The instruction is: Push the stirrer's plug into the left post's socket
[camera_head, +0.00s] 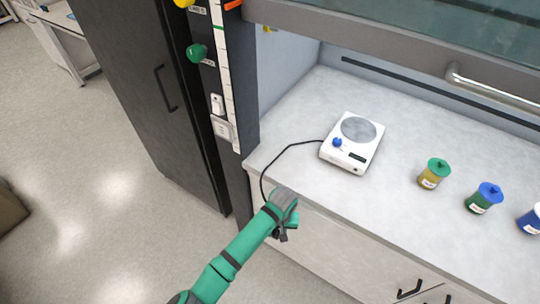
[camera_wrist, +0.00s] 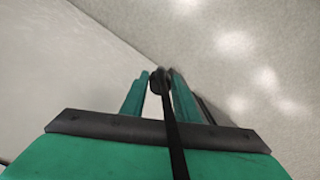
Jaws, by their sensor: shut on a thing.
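The white stirrer (camera_head: 352,144) with a round grey plate and a blue knob stands on the bench. Its black cable (camera_head: 290,150) runs left over the bench edge and down to my gripper (camera_head: 287,226). My gripper, also in the wrist view (camera_wrist: 160,82), is shut on the dark plug (camera_wrist: 160,80), with the cable trailing back toward the camera. It is in front of the bench's front edge, below and right of the left post. The plug's prongs cannot be made out.
Lidded jars, one green-topped (camera_head: 434,173), one blue-topped (camera_head: 484,197) and one blue at the right edge (camera_head: 530,220), stand on the bench. A raised sash with a handle (camera_head: 490,90) hangs above. A dark cabinet (camera_head: 140,80) stands left; open floor lies before it.

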